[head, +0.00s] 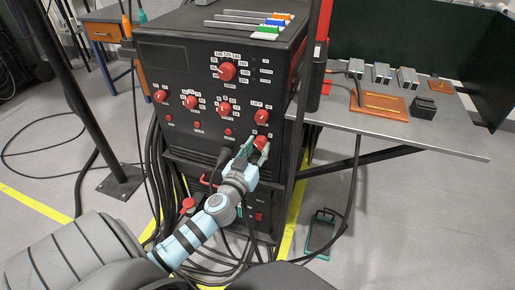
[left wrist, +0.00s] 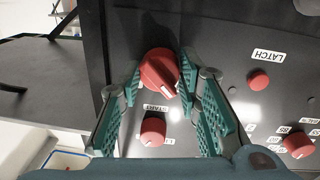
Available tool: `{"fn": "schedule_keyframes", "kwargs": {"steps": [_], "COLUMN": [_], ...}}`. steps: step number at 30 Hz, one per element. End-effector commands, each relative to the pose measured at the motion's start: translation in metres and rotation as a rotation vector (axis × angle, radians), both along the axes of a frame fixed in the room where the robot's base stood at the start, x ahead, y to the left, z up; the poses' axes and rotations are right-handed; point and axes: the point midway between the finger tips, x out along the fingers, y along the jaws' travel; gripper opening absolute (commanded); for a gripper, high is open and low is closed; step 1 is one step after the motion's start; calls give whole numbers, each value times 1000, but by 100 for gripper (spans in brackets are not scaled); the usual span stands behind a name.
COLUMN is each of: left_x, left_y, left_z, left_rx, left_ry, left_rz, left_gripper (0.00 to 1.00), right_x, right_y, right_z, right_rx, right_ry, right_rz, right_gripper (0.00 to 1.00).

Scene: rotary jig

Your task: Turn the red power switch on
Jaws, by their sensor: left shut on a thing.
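The red power switch (head: 262,143) is a round red knob low on the right of the black cabinet's front panel. My left gripper (head: 255,149) reaches up to it from below, with its teal fingers on either side of the knob. In the left wrist view the red knob (left wrist: 158,70) sits between the two fingertips (left wrist: 164,82), and the fingers are shut on it. A pale pointer mark shows on its lower right edge. The fingers hide part of the knob and its labels in the head view. My right gripper is not in view.
Other red knobs, such as the large upper dial (head: 227,71), cover the black cabinet (head: 185,65). A grey side table (head: 400,125) stands at right. Cables hang at the cabinet's left.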

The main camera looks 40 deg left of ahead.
Motion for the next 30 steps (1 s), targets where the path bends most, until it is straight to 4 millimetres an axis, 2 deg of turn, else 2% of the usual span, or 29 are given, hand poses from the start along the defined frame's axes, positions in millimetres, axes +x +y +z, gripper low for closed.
{"fn": "schedule_keyframes", "kwargs": {"steps": [11,30], "left_x": [0,0], "left_y": [0,0], "left_z": [1,3], "left_rx": [138,689], "left_ry": [48,241], "left_rz": [0,-1], "left_gripper": [3,3], "right_x": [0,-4], "right_y": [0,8], "right_z": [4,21], "right_rx": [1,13], "right_ry": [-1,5], "right_rz": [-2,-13], "right_gripper": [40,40]}}
